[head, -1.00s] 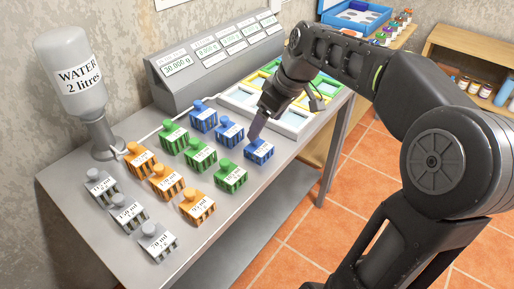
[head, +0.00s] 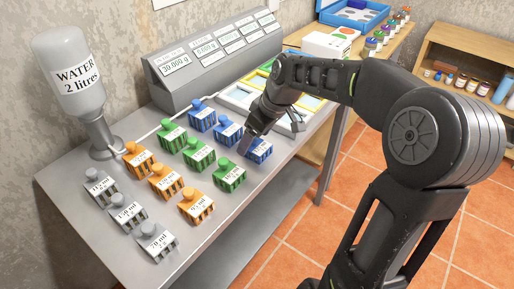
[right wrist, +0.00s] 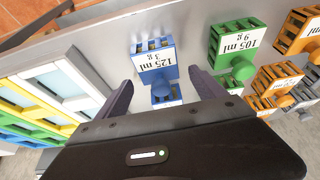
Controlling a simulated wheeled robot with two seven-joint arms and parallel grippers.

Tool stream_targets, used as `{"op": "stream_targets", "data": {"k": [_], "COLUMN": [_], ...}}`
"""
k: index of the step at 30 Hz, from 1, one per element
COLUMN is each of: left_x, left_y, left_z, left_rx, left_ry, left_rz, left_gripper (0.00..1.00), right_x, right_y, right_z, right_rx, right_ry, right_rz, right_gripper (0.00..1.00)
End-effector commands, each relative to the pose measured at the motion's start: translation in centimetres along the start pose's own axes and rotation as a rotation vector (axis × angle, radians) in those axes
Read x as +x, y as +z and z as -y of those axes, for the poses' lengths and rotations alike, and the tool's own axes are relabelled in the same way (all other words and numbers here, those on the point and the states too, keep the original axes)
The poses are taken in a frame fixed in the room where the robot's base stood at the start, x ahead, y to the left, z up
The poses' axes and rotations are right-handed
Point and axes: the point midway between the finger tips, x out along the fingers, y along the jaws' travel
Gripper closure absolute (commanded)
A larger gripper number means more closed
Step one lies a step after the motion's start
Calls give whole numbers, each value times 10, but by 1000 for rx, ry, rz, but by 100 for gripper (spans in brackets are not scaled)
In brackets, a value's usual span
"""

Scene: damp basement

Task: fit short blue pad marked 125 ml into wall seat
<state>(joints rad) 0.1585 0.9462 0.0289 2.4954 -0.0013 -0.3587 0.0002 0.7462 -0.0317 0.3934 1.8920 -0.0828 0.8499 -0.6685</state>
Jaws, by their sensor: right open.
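The short blue pad marked 125 ml (right wrist: 154,62) stands on the metal table, between the open fingers of my right gripper (right wrist: 160,98) in the right wrist view. Its label also reads 3 g, and its round knob faces the gripper. In the head view the same pad (head: 262,152) is at the right end of the blue row, partly behind my right gripper (head: 247,142). The fingers look apart from the pad. The tray of framed seats (head: 237,97) lies behind the gripper, partly hidden by my arm. My left gripper is out of view.
Other blue, green (head: 229,175), orange (head: 196,205) and grey pads (head: 156,241) stand close by in rows. A water bottle (head: 77,80) is at the left and a display console (head: 215,58) at the back. The table's right edge is near the pad.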

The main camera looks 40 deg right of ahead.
Motion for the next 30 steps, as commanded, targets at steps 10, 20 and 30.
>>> {"op": "stream_targets", "data": {"k": [10, 20, 30], "left_x": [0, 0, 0], "left_y": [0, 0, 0], "left_z": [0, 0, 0], "left_rx": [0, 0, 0], "left_ry": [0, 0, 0], "left_rz": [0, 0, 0], "left_gripper": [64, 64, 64], "right_x": [3, 3, 3], "right_y": [0, 0, 0], "right_z": [0, 0, 0], "right_rx": [0, 0, 0], "right_ry": [1, 1, 1], "right_rz": [-1, -1, -1], "right_gripper": [20, 22, 50]}}
